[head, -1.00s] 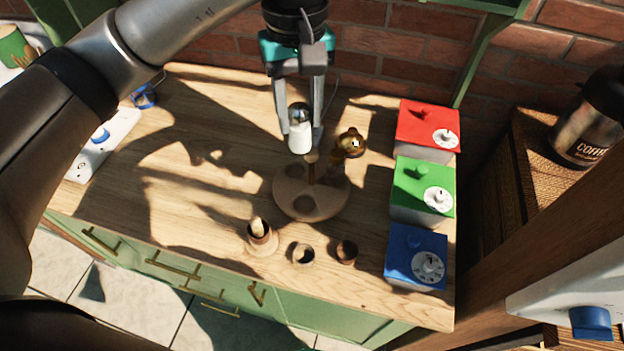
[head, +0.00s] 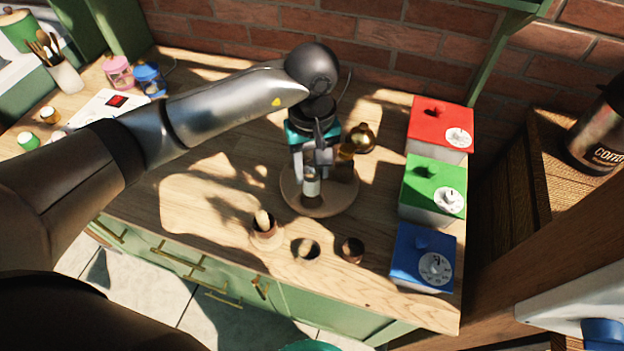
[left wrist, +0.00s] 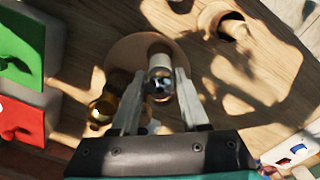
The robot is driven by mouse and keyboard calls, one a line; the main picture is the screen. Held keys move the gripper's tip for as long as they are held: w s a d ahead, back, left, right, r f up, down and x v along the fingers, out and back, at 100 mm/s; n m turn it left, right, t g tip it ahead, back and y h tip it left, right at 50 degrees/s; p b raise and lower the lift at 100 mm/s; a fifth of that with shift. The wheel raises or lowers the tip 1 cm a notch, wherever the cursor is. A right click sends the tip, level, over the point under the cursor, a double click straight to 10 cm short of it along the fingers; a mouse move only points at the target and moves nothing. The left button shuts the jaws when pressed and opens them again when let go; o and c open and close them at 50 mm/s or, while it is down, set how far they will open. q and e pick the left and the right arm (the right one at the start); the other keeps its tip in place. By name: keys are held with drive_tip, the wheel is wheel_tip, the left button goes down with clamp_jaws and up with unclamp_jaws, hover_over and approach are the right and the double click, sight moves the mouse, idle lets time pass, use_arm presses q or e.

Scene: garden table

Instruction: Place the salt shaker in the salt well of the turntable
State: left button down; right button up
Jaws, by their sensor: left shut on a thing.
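My left gripper (head: 310,172) is shut on the salt shaker (head: 311,188), a small white shaker with a shiny metal top, held upright. The shaker is over the front left part of the round wooden turntable (head: 335,206). Whether its base is inside a well or just above it, I cannot tell. The left wrist view shows the shaker (left wrist: 161,72) between the two fingers, with the turntable (left wrist: 122,58) around it. A brass-topped container (head: 361,138) stands at the turntable's back right. My right gripper does not show.
A wooden cup with a utensil (head: 264,225) and two small cups (head: 306,249) (head: 352,250) stand in front of the turntable. Red (head: 440,125), green (head: 433,188) and blue (head: 423,255) boxes with dials line the right side. The brick wall is behind.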

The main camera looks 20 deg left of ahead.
sight(312, 182)
use_arm(q)
drive_tip(key=shift+f, duration=2)
drive_tip(key=shift+f+b, duration=0.2)
drive_tip(key=shift+b, duration=0.15)
drive_tip(key=shift+c, duration=2)
unclamp_jaws()
drive_tip(key=shift+r, duration=0.1)
drive_tip(key=shift+r, duration=0.1)
wheel_tip(312, 182, up, 12)
drive_tip(key=shift+r, duration=0.1)
